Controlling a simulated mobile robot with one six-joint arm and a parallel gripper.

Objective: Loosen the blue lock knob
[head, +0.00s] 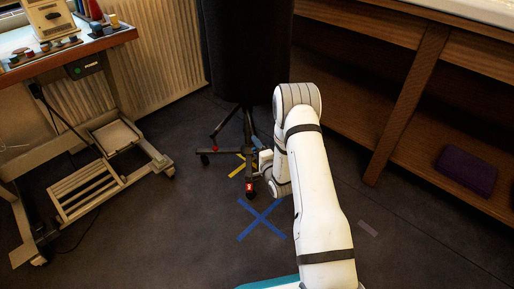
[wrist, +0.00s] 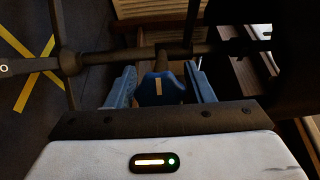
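The blue lock knob (wrist: 158,90), with a tan mark on its face, sits under a dark horizontal bar in the wrist view. My gripper (wrist: 160,82) has its two blue fingers on either side of the knob. A narrow dark gap shows between each finger and the knob, so the fingers look open around it and not pressed on it. In the head view my gripper (head: 258,146) is low beside the stand's legs, partly hidden by my white arm. The knob cannot be made out there.
A black dress form (head: 248,50) stands over a wheeled base (head: 232,135). A wooden shelf (head: 420,110) is at right, with a purple folded thing (head: 466,171). A sewing table (head: 75,48) is at left. Blue tape (head: 262,219) marks open floor.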

